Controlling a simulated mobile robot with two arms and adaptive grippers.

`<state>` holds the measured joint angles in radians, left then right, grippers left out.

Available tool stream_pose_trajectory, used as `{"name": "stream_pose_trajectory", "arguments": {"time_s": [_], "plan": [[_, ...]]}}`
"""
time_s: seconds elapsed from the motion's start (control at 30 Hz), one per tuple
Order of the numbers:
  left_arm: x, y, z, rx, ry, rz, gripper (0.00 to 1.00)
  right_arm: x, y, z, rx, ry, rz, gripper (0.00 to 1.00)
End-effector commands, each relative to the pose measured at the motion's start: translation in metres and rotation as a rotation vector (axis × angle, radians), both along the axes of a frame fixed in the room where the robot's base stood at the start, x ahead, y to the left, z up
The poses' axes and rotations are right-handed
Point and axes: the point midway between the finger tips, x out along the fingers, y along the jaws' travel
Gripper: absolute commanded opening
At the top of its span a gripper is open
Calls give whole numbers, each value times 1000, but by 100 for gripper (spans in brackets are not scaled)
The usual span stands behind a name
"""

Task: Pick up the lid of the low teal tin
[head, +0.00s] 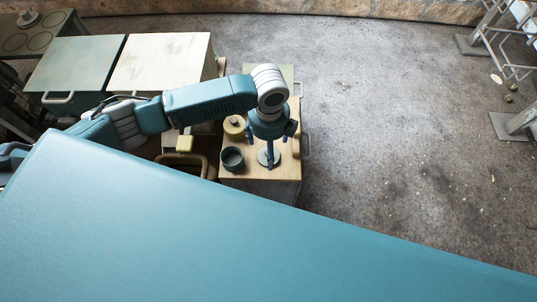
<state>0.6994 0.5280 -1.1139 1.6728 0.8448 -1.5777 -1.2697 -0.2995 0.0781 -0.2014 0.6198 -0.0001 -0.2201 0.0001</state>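A low, round teal tin (232,160) stands on the light wooden top of a small cabinet; its dark inside shows, so it is open on top. A flat, round, pale grey-teal lid (263,159) is to the right of the tin, apart from it. My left gripper (269,162) points down over this lid, with its narrow fingertips at the lid's middle. The fingers hide the middle, so I cannot tell whether they are closed on a knob or whether the lid is raised. My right gripper is not in view.
A yellowish lidded tin (234,127) stands behind the teal tin. The cabinet top (240,181) is small, with handles at its right side. Pale and green-topped cabinets (160,58) stand at the left. Open concrete floor (400,130) lies to the right, with metal frames at the far right.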

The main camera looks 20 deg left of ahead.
Motion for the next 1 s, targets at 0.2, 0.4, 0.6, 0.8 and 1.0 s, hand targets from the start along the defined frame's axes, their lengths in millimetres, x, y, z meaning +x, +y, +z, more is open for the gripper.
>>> {"name": "stream_pose_trajectory", "arguments": {"time_s": [0.2, 0.4, 0.6, 0.8, 1.0], "plan": [[5, 3, -27, 1, 3, 3, 79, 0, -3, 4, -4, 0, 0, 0], [6, 3, -50, 0, 1, 1, 79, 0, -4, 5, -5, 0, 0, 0], [7, 3, -53, -1, -1, 0, 79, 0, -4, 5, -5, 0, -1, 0], [7, 3, -52, -1, -1, 0, 51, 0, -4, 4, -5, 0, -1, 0], [7, 4, -52, 0, -1, 1, 42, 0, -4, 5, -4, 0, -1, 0]]}}
